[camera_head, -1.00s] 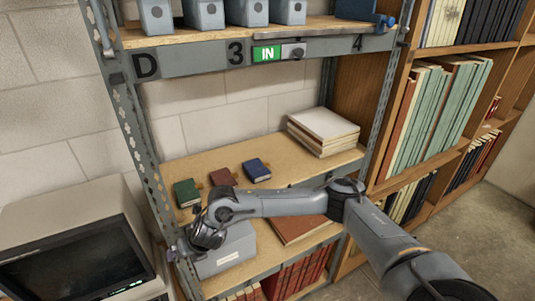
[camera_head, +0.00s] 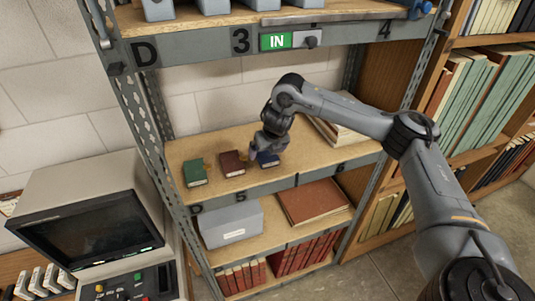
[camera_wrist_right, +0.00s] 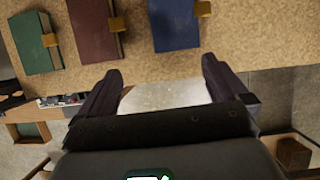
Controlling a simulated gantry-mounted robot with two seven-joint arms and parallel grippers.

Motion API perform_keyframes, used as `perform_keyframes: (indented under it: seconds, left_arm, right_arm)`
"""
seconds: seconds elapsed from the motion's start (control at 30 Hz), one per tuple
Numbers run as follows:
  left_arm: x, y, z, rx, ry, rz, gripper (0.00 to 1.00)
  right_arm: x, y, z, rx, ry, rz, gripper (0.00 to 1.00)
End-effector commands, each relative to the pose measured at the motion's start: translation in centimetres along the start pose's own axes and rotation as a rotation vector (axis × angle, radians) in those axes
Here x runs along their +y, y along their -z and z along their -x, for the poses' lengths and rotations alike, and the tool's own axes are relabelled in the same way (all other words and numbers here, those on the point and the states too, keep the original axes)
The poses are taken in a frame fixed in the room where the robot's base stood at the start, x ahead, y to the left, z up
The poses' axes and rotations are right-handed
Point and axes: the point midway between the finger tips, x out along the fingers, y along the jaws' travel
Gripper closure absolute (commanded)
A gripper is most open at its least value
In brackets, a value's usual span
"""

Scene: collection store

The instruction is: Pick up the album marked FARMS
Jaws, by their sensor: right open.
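Three small albums lie in a row on the middle shelf: a green album (camera_head: 194,173), a maroon album (camera_head: 232,164) and a blue album (camera_head: 268,160). No FARMS marking is readable on any of them. My right gripper (camera_head: 264,152) is at the blue album in the head view and partly hides it. In the right wrist view my right gripper (camera_wrist_right: 162,70) is open and empty. Beyond its fingertips lie the green album (camera_wrist_right: 36,45), the maroon album (camera_wrist_right: 93,30) and the blue album (camera_wrist_right: 173,25), each with a brass-coloured tab. My left gripper is out of view.
A pile of pale books (camera_head: 338,132) lies right of the albums, partly behind my arm. The shelf above carries grey boxes and a green IN sign (camera_head: 276,41). Below are a grey box (camera_head: 231,222) and a large brown album (camera_head: 313,202). A steel post (camera_head: 140,135) stands left.

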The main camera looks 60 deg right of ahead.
Motion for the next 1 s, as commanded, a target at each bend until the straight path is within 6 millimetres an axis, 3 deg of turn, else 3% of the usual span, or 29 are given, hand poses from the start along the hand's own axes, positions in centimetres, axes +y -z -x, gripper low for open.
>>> perform_keyframes:
  seconds: [0.17,0.53,0.77,1.0]
  left_arm:
    - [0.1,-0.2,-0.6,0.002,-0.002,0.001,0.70]
    - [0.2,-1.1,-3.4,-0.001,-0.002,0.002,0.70]
    - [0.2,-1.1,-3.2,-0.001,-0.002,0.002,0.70]
    - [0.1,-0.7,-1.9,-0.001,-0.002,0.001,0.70]
  right_arm:
    - [-2.5,-0.3,0.1,0.026,0.018,-0.020,0.00]
    - [-2.7,-0.1,-4.1,0.030,0.019,-0.021,0.00]
    - [-2.7,-0.3,-4.8,0.029,0.019,-0.020,0.00]
    - [-2.4,-0.5,-7.7,0.030,0.021,-0.020,0.00]
